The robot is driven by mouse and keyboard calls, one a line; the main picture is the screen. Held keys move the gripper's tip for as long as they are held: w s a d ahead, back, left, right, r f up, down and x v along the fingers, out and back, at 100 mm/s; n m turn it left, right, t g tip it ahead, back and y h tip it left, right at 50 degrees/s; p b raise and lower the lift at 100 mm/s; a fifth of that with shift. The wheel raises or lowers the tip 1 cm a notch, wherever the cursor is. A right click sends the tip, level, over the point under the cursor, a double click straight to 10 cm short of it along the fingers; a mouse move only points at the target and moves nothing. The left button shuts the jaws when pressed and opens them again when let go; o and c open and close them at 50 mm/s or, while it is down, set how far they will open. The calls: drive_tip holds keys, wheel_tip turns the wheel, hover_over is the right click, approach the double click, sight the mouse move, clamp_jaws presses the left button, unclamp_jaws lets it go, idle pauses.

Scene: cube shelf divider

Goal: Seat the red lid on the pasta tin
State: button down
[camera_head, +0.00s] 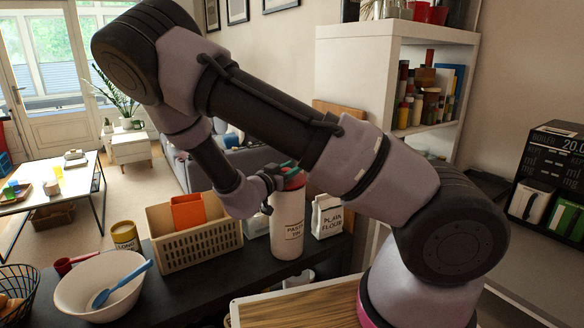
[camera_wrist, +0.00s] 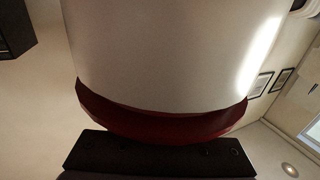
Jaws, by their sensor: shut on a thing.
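The pasta tin (camera_head: 288,232) is a tall white cylinder with a dark label, upright on the dark counter beside the beige basket. The red lid (camera_head: 295,181) is at the tin's top, partly hidden by my gripper (camera_head: 281,175). My gripper is shut on the lid. In the wrist view the tin's white wall (camera_wrist: 165,55) fills the upper middle, with the dark red lid rim (camera_wrist: 165,125) along its end and a black gripper part (camera_wrist: 160,155) close to the rim. I cannot tell whether the lid sits fully down.
The beige basket (camera_head: 200,246) holding an orange item stands left of the tin, and a white flour bag (camera_head: 327,216) right of it. A yellow tin (camera_head: 125,236) and a white bowl with a blue spoon (camera_head: 95,283) are further left. A wooden board (camera_head: 300,312) lies in front.

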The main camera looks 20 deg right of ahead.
drive_tip(key=shift+f, duration=0.55)
drive_tip(key=c, duration=0.8)
unclamp_jaws()
drive_tip(key=o, duration=0.5)
drive_tip(key=shift+o, duration=0.2)
drive_tip(key=shift+v, duration=4)
drive_tip(key=shift+s, duration=0.1)
